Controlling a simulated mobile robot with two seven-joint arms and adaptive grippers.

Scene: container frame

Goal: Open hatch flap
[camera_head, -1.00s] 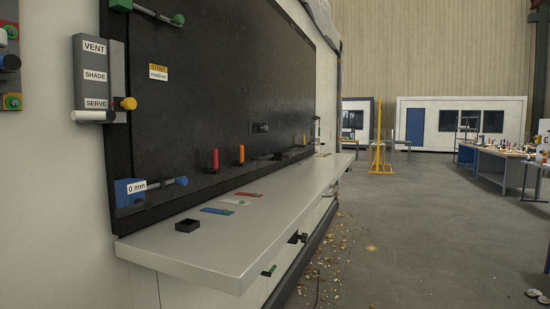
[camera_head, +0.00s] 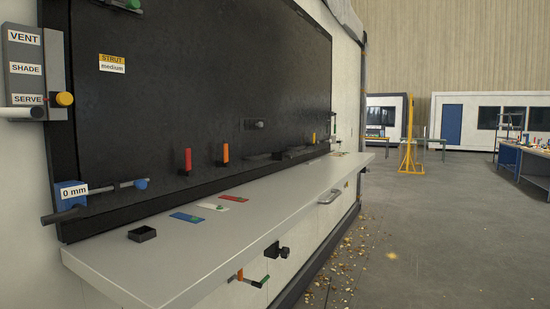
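The dark hatch flap (camera_head: 215,90) fills a black frame in the white container wall and looks shut. A yellow "STRUT medium" label (camera_head: 112,63) is on it. A red handle (camera_head: 187,161) and an orange handle (camera_head: 225,154) stand upright along its lower edge. A small knob on a plate (camera_head: 254,124) sits further right. A grey selector panel (camera_head: 24,72) marked VENT, SHADE, SERVE is left of the flap, with a yellow knob (camera_head: 64,99) beside SERVE. A blue block marked 0 mm (camera_head: 72,194) with a rod is at the lower left corner. Neither gripper is in view.
A light grey counter (camera_head: 290,195) juts out below the flap, with a small black tray (camera_head: 142,233) and several coloured cards on it. Latches (camera_head: 278,250) hang under its front edge. Debris lies on the floor; the floor at right (camera_head: 440,250) is clear.

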